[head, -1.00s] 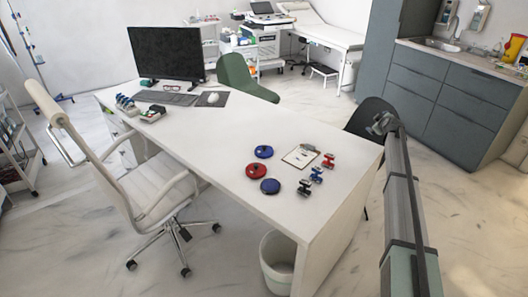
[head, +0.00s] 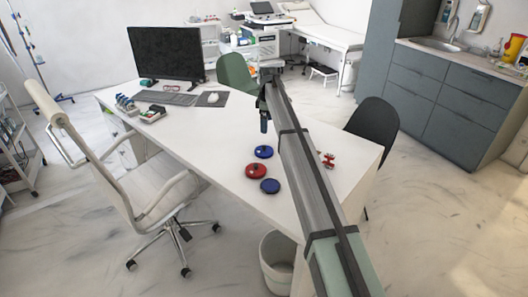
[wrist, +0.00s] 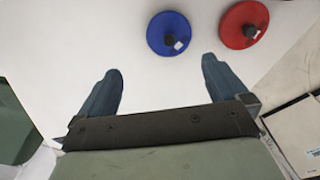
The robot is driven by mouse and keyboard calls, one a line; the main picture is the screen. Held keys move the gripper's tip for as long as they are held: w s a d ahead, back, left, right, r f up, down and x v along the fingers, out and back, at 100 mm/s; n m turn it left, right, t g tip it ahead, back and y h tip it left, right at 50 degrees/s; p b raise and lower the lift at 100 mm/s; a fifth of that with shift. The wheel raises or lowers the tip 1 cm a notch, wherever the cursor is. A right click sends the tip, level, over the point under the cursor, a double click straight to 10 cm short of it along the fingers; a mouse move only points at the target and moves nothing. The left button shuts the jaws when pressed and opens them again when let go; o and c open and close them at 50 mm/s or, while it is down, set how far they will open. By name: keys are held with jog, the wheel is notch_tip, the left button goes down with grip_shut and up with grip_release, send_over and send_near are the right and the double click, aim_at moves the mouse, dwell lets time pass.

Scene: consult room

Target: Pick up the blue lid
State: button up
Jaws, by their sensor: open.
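Two round blue lids lie on the white desk, a far one (head: 263,151) and a near one (head: 270,186), with a red lid (head: 256,171) between them to the left. My gripper (head: 264,122) hangs above the desk, just beyond the far blue lid in the head view. In the wrist view, my open, empty gripper (wrist: 161,68) has its fingers spread apart. A blue lid (wrist: 169,34) with a dark knob lies ahead of them, toward the top, apart from both fingers. The red lid (wrist: 243,25) is to its right.
The white desk (head: 220,160) has clear room left of the lids. A small red item (head: 327,160) shows right of my arm, which hides what lies behind it. A monitor (head: 167,53), keyboard and mouse stand at the far end. A green chair (head: 236,73) is behind the desk.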

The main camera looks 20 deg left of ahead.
aim_at(263, 147)
jog(key=f, duration=0.5)
jog(key=s+a+f, duration=0.1)
jog(key=f, duration=0.2)
jog(key=shift+s+f, duration=0.1)
jog(key=shift+s+a+f, duration=0.1)
jog(key=shift+f, duration=1.2)
jog(key=shift+a+f, duration=0.1)
jog(key=shift+f, duration=1.2)
jog(key=shift+c, duration=0.5)
jog(key=c, duration=0.6)
